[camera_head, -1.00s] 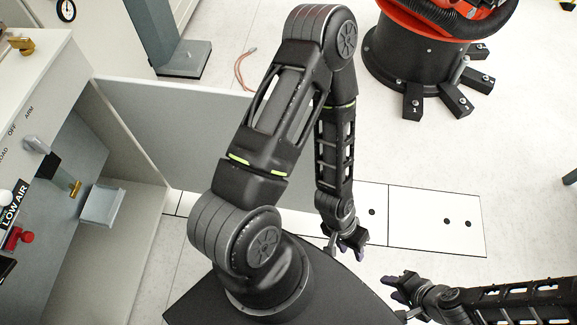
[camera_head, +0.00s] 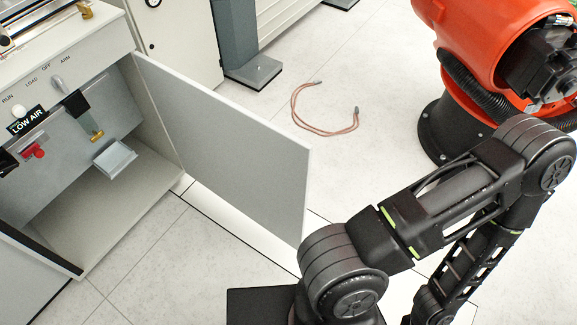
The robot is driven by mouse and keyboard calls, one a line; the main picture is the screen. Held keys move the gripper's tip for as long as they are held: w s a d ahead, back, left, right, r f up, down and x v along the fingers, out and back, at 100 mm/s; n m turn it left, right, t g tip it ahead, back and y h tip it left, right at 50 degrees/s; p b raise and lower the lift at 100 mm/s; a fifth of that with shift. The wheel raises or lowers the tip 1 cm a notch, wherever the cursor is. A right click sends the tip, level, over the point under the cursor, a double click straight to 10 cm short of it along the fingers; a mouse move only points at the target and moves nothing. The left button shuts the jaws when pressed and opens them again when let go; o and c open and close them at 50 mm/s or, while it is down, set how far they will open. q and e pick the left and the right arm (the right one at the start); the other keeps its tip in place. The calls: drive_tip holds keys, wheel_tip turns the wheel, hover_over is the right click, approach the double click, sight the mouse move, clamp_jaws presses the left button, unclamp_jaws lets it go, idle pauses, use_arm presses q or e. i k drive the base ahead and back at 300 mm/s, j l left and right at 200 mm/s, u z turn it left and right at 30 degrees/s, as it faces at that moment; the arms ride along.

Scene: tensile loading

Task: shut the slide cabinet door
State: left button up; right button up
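The cabinet (camera_head: 110,215) stands at the left with its front open. Its grey door panel (camera_head: 230,145) is swung outward, hinged on the right side of the opening, and its free edge points toward the lower middle of the view. A second grey panel (camera_head: 25,285) shows at the lower left, cut off by the picture edge; it looks like another open door. My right gripper is out of view too.
Inside the cabinet are a small grey tray (camera_head: 115,158) and a red knob (camera_head: 33,152). A brown hose (camera_head: 325,130) lies on the floor behind the door. A large orange robot (camera_head: 480,50) stands at the upper right. Floor in front of the cabinet is clear.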

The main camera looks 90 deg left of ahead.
sight(261, 168)
drive_tip(key=i+u, duration=0.5)
drive_tip(key=i+l+u, duration=0.15)
drive_tip(key=u, duration=0.3)
drive_tip(key=i+u, duration=0.15)
drive_tip(key=u, duration=0.3)
drive_tip(key=i+u, duration=0.2)
drive_tip(key=u, duration=0.2)
drive_tip(key=i+l+u, duration=0.1)
drive_tip(key=u, duration=0.35)
drive_tip(key=i+l+u, duration=0.15)
drive_tip(key=u, duration=0.25)
drive_tip(key=i+l+u, duration=0.15)
drive_tip(key=u, duration=0.3)
drive_tip(key=i+l+u, duration=0.1)
drive_tip(key=l+u, duration=0.15)
drive_tip(key=u, duration=0.15)
drive_tip(key=i+l+u, duration=0.2)
drive_tip(key=u, duration=0.25)
drive_tip(key=i+l+u, duration=0.15)
drive_tip(key=l+u, duration=0.25)
drive_tip(key=i+l+u, duration=0.1)
drive_tip(key=l+u, duration=0.15)
drive_tip(key=u, duration=0.2)
drive_tip(key=i+l+u, duration=0.1)
drive_tip(key=l+u, duration=0.35)
drive_tip(key=j, duration=1.1)
drive_tip(key=z, duration=1.75)
drive_tip(key=i+j, duration=0.05)
